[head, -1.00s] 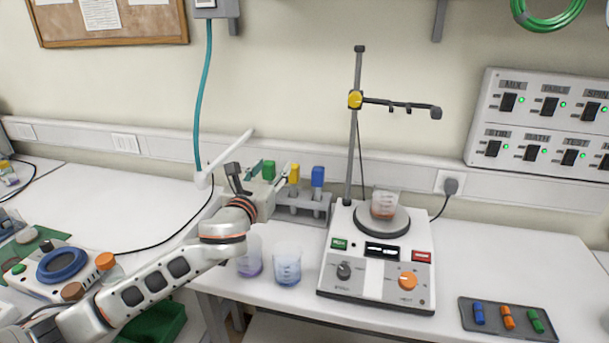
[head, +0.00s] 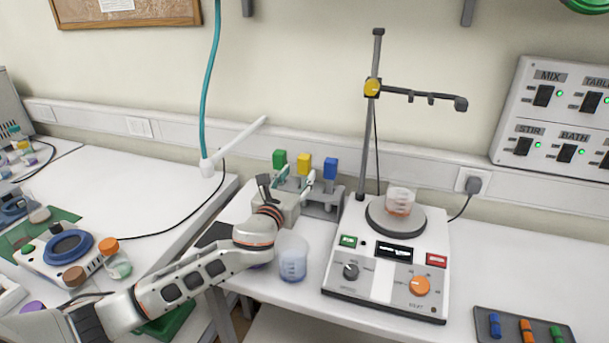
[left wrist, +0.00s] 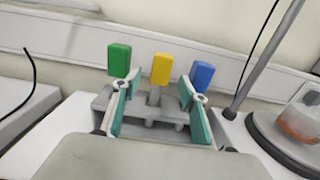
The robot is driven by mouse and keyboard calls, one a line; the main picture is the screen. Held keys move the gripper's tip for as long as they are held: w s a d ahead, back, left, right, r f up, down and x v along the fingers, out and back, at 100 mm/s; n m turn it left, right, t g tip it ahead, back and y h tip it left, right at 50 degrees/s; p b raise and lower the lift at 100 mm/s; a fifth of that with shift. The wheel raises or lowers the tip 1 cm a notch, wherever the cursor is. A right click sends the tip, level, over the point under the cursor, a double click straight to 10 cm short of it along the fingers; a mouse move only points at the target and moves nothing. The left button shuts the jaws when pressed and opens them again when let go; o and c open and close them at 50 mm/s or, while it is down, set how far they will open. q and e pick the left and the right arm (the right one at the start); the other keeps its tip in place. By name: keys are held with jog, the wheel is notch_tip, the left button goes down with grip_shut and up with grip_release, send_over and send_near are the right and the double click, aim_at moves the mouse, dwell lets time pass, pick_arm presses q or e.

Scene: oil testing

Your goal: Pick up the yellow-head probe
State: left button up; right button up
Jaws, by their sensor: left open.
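The yellow-head probe (head: 304,165) stands upright in a grey rack (head: 326,208) between a green-head probe (head: 279,159) and a blue-head probe (head: 330,168). My left gripper (head: 294,180) is open and empty in front of the rack. In the left wrist view, the yellow head (left wrist: 161,69) shows beyond and between the teal-padded fingers of my left gripper (left wrist: 158,97). The green head (left wrist: 119,60) and blue head (left wrist: 202,75) show just past the left and right fingertips. The lower part of the rack is partly hidden by my gripper. My right gripper is not in view.
A hotplate stirrer (head: 388,258) with a beaker (head: 400,200) and a clamp stand (head: 376,110) stands right of the rack. Another beaker (head: 292,259) sits close below my left wrist. A tray (head: 522,323) of coloured pieces lies at the front right.

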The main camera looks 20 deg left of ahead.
aim_at(302, 168)
pick_arm(q)
jog(key=shift+w+d, duration=0.15)
jog(key=shift+w, duration=2.8)
jog(key=c, duration=1.2)
